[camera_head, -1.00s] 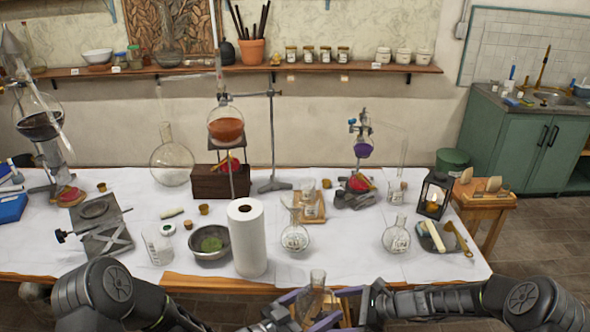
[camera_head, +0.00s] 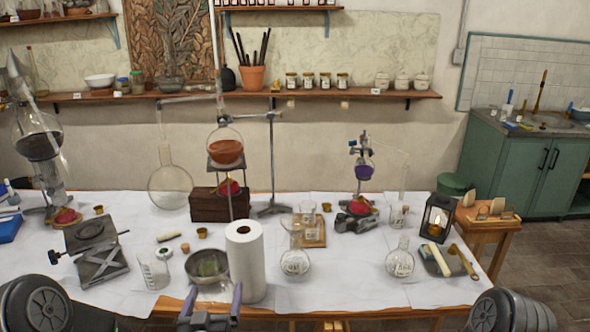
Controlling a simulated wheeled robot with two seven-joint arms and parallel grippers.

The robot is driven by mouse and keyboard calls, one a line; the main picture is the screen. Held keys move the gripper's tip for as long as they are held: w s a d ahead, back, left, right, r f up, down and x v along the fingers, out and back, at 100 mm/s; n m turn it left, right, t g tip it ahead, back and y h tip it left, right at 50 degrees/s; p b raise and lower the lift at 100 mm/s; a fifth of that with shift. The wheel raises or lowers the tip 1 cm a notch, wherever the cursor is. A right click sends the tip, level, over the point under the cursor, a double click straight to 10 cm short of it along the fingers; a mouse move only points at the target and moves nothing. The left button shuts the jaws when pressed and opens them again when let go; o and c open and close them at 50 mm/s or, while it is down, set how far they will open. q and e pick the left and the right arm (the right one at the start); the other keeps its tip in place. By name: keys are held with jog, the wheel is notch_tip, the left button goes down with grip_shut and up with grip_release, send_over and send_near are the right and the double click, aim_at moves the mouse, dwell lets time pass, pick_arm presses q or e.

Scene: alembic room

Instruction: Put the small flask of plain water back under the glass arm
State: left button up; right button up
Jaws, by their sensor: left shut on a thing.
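My left gripper (camera_head: 209,299) is at the bottom of the picture, in front of the table's near edge. It is shut on a small clear glass flask (camera_head: 212,290), whose upper part overlaps the metal bowl (camera_head: 222,264). Its contents and any label are unclear. Thin glass arms show at two setups: one (camera_head: 188,99) reaches from the orange-filled flask's setup to a large empty round flask (camera_head: 170,187). Another (camera_head: 404,170) slopes from the purple-filled flask (camera_head: 364,172) towards a small glass vessel (camera_head: 398,215). My right gripper is out of view.
A paper towel roll (camera_head: 245,265) stands just right of the held flask. Two labelled flasks stand farther right, one near the middle (camera_head: 295,262) and one (camera_head: 400,263) near the lantern (camera_head: 437,217). A jack stand (camera_head: 98,260) and beaker (camera_head: 153,270) are left. White table cloth is clear around (camera_head: 345,275).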

pick_arm(q)
jog(key=shift+w+a+r, duration=0.1)
jog(key=shift+a+r, duration=0.2)
jog(key=shift+r, duration=0.2)
jog(key=shift+a+r, duration=0.1)
jog(key=shift+r, duration=0.05)
jog(key=shift+w, duration=0.1)
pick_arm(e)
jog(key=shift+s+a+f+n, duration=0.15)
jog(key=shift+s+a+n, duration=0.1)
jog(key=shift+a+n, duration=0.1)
